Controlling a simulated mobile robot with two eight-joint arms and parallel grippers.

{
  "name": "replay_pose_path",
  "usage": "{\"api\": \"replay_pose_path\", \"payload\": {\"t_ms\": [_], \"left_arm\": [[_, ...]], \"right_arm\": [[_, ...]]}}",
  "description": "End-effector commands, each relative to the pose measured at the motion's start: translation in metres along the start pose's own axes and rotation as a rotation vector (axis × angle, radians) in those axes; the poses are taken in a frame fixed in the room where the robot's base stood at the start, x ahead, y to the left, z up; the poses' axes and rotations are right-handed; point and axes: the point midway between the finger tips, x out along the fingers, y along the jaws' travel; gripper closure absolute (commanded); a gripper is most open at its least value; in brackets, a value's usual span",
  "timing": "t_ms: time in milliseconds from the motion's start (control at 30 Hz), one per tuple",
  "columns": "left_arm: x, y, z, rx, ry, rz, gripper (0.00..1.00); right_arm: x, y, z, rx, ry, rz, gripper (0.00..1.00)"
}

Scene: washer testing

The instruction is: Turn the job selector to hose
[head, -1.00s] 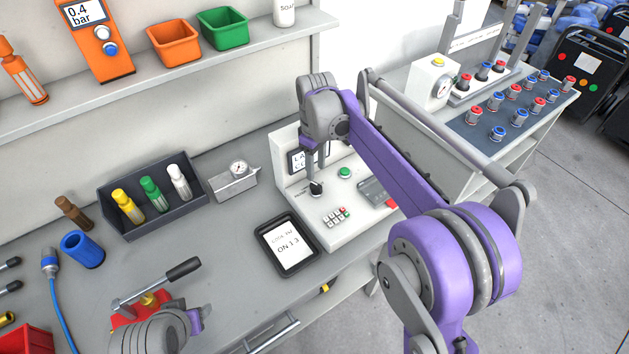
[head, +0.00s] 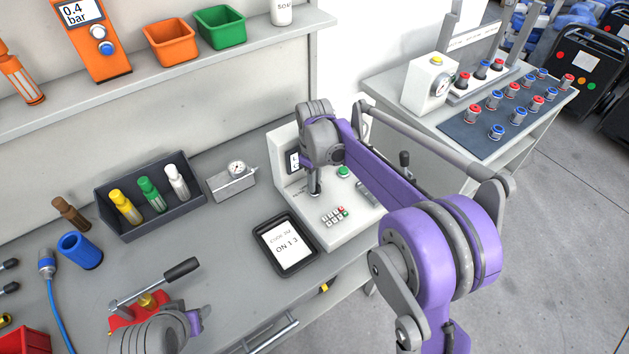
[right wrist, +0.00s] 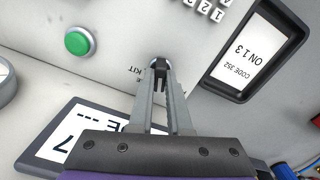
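The white tester (head: 352,228) stands on the bench with a green button (head: 344,171), a small keypad and a screen. Its job selector, a small dark knob (right wrist: 160,64), sits on the top panel beside a printed word "KIT" in the right wrist view; other labels around it are hidden. My right gripper (right wrist: 162,72) points down at the panel with its narrow fingers closed around the knob; the contact is small. It also shows in the head view (head: 315,188). My left gripper (head: 190,322) is at the lower left, mostly hidden; its fingers are unclear.
A black tablet (head: 286,246) reading "ON 1 3" lies beside the tester. A red clamp with a black lever (head: 180,270) is near my left gripper. A dark bin (head: 150,211) of coloured bottles and a gauge block (head: 231,182) stand behind. Bench between them is clear.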

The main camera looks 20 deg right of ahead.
Motion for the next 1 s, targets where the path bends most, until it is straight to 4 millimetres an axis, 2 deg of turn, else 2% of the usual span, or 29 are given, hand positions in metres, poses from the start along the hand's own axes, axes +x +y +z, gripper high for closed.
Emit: {"api": "replay_pose_path", "payload": {"t_ms": [567, 1000], "left_arm": [[0.001, 0.0, 0.001, 0.0, -0.001, 0.0, 0.48], [0.0057, 0.0, 0.0055, 0.0, -0.004, 0.0, 0.48]], "right_arm": [[-0.0001, 0.0, 0.0001, 0.052, 0.0, 0.0, 1.0], [0.0001, 0.0001, 0.0, 0.365, 0.0, 0.0, 1.0]]}}
